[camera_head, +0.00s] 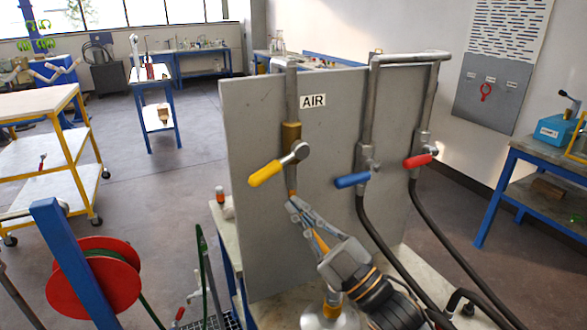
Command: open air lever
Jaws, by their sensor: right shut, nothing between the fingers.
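A grey panel (250,215) stands upright in front of me with an "AIR" label (313,101) near its top. Beside the label is a vertical pipe with a valve whose yellow lever (265,173) points left and slightly down. A blue lever (352,180) and a red lever (418,161) sit on pipes farther right. My right gripper (293,203) comes up from the lower right. Its fingers are shut and empty, with the tips just below the yellow lever's valve, apart from the lever handle. My left gripper is not in view.
Black hoses (442,240) hang from the blue and red lever valves, close to my right arm. A red hose reel (95,280) stands at lower left. A yellow-framed cart (75,145) is at left. A blue-legged bench (500,195) is at right. Open floor lies behind the panel at left.

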